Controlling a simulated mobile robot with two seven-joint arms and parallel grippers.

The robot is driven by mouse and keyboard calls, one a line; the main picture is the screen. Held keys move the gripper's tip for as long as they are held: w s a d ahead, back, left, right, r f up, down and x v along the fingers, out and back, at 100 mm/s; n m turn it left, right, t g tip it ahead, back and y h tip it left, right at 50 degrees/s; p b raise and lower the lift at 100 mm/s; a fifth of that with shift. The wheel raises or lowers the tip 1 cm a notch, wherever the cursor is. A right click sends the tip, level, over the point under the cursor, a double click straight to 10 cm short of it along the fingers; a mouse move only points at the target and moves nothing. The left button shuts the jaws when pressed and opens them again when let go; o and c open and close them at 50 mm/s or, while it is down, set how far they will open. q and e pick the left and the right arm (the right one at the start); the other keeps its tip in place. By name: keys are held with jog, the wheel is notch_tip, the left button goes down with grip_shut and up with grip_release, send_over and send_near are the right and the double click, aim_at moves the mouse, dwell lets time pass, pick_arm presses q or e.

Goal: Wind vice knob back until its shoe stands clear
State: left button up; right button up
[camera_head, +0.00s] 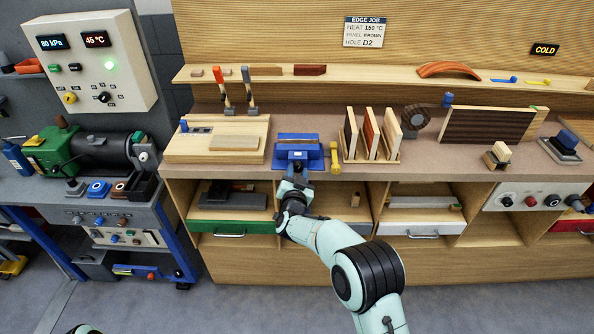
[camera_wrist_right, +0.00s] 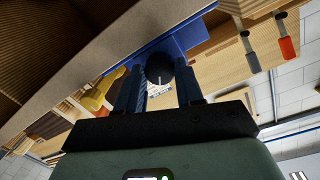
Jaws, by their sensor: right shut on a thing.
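The blue vice (camera_head: 297,141) is at the front edge of the bench, in the middle of the head view. My right gripper (camera_head: 297,163) reaches up to its front from below. In the right wrist view, the dark round vice knob (camera_wrist_right: 160,69), with a white mark line on its face, sits between the two fingers of my right gripper (camera_wrist_right: 158,88), which is shut on it. The blue vice body (camera_wrist_right: 150,56) shows behind the knob. The knob is mostly hidden in the head view. I cannot make out the shoe or its gap. My left gripper is not in view.
A wooden board (camera_head: 218,150) lies left of the vice. A yellow piece (camera_head: 335,158) stands close on its right, then a rack of upright panels (camera_head: 371,138). Below are open cubbies and a green drawer (camera_head: 232,227). The floor in front is clear.

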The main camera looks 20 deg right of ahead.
jog(key=shift+n, duration=0.6)
jog(key=shift+f+p, duration=0.1)
jog(key=shift+p, duration=0.25)
jog(key=o, duration=1)
jog(key=shift+o, duration=0.2)
jog(key=shift+s, duration=0.15)
jog(key=b+v, duration=0.2)
jog(key=v, duration=1.1)
jog(key=shift+a, duration=0.15)
